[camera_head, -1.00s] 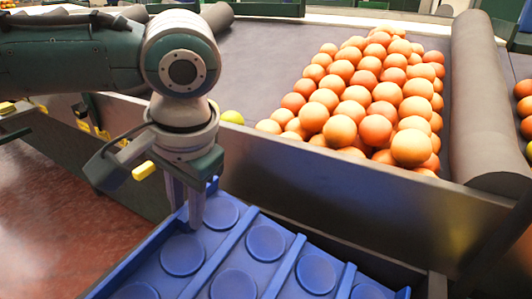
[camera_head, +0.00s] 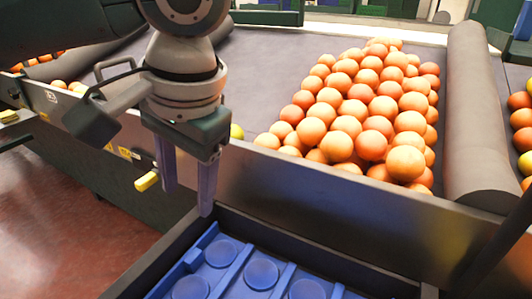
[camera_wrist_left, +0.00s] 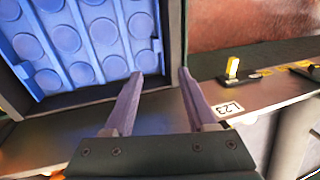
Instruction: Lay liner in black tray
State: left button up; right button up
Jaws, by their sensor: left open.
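The blue liner (camera_head: 225,254) with round cups lies inside the black tray (camera_head: 300,247), whose dark walls stand around its visible edges. The liner (camera_wrist_left: 85,45) and the tray's dark rim (camera_wrist_left: 95,96) also show in the left wrist view. My left gripper (camera_head: 187,200) is open and empty, fingers pointing down, by the tray's far left corner. In the left wrist view its fingers (camera_wrist_left: 159,76) are apart beside the tray's edge, with nothing between them. The near part of the tray is cut off by the picture. My right gripper is not in view.
A pile of oranges (camera_head: 375,110) lies on the grey belt (camera_head: 265,70) behind a metal side wall (camera_head: 320,200). A grey padded roller (camera_head: 478,110) stands at the right. Reddish floor (camera_head: 40,235) is open at the left.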

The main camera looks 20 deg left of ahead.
pick_arm(q)
jog(key=v, duration=0.4)
jog(key=s+d+f+m+t+h+p, duration=0.1)
jog(key=s+d+f+m+h, duration=0.1)
jog(key=s+d+f+h, duration=0.3)
jog(key=s+d+f+m, duration=0.1)
jog(key=s+d, duration=0.1)
jog(key=d, duration=0.4)
jog(key=s+a+f+n+t+y, duration=0.1)
jog(key=s+a+f+n+y, duration=0.1)
jog(key=s+a, duration=0.6)
jog(key=shift+s+a+t, duration=0.4)
notch_tip(320, 180, up, 59)
jog(key=p, duration=5.9)
jog(key=shift+r, duration=0.2)
